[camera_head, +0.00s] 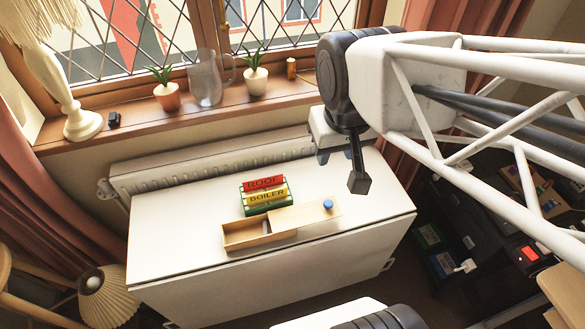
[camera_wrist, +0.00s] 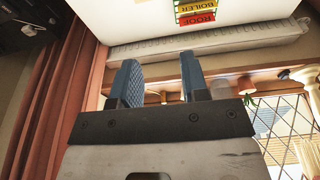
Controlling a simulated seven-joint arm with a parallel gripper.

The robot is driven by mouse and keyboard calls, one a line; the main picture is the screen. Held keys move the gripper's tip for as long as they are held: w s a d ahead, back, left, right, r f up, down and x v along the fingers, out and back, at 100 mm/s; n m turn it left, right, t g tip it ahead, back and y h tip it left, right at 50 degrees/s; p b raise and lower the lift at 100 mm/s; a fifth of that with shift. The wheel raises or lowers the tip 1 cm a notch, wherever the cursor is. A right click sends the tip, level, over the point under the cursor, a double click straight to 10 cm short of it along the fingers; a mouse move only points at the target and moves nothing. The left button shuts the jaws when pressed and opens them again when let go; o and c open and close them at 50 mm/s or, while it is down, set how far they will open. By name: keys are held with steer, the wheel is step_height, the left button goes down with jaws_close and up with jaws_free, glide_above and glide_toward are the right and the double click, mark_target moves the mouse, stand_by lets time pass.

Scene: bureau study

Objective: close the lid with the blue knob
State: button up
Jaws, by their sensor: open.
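A pale wooden box (camera_head: 246,238) lies on the white cabinet top, its left part open. Its flat wooden lid (camera_head: 300,215) is slid to the right and sticks out past the box's right end. The blue knob (camera_head: 328,204) sits near the lid's right end. My gripper (camera_head: 358,182) is above the cabinet's right part, to the right of the knob and higher. In the wrist view my gripper (camera_wrist: 158,80) shows two blue-grey fingers apart with nothing between them. The box and lid are not visible in the wrist view.
A rack of red "ROOF" and yellow "BOILER" labelled pieces (camera_head: 264,192) stands directly behind the box. The white cabinet top (camera_head: 175,240) is otherwise clear. A radiator (camera_head: 215,165) runs behind it. The windowsill holds plants (camera_head: 256,80), a glass jug (camera_head: 207,80) and a lamp (camera_head: 80,120).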

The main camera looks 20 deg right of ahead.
steer(key=c, duration=0.5)
steer(key=shift+w+d+f, duration=0.1)
steer(key=shift+f, duration=0.15)
jaws_close()
steer(key=w+d+f+m+t+y, duration=0.1)
steer(key=d+f+m+y, duration=0.3)
steer(key=d+f+m, duration=0.3)
steer(key=w+d+f+m+t+y, duration=0.1)
steer(key=d+f+m+y, duration=0.4)
steer(key=f, duration=0.9)
steer(key=w+d+f+m+t+y, duration=0.1)
steer(key=d+f+m+y, duration=0.4)
steer(key=d+f+m, duration=0.5)
steer(key=shift+w+f+m+t, duration=0.15)
steer(key=shift+f+m+t, duration=0.15)
steer(key=shift+m+t, duration=0.35)
